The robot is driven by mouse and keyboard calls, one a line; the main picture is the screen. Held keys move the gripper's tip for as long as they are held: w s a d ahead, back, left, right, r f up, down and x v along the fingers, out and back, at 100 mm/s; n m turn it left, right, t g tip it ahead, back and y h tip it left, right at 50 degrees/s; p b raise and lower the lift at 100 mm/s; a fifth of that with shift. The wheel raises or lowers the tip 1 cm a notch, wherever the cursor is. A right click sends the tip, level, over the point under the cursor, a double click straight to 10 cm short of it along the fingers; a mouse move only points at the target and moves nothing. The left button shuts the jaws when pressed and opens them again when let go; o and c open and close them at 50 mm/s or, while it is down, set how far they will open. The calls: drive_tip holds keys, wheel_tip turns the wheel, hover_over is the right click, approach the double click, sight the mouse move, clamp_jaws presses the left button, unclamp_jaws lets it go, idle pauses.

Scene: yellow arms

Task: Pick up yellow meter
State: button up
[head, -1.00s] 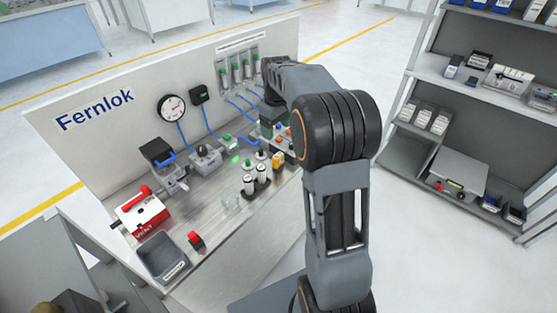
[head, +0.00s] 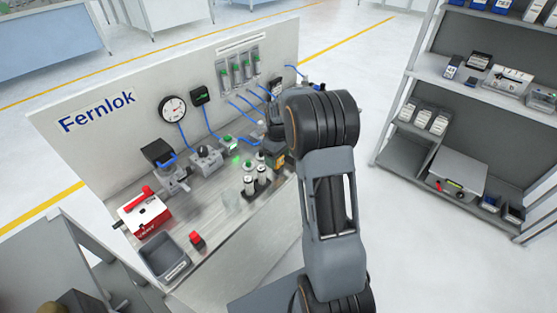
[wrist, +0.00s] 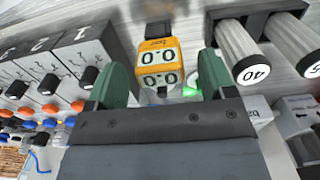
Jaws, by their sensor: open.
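The yellow meter (wrist: 158,62) shows in the wrist view, upper middle, with a dark top part and two white dials that read 0. It stands on the metal bench. In the head view the yellow meter (head: 278,160) is a small yellow patch beside my arm. My gripper (wrist: 160,80) has two green fingers, apart, one on each side of the meter in the picture. Nothing is held. I cannot tell how far the fingertips are from the meter. In the head view my arm hides the gripper.
Silver cylinders (wrist: 240,52) with numbered ends stand close right of the meter. A grey numbered unit (wrist: 70,60) with orange and blue knobs is on the left. A grey bin (head: 165,258) and a red box (head: 143,215) sit at the bench's left end. Shelves (head: 470,120) stand at right.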

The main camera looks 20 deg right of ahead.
drive_tip(key=shift+f, duration=0.85)
drive_tip(key=c, duration=1)
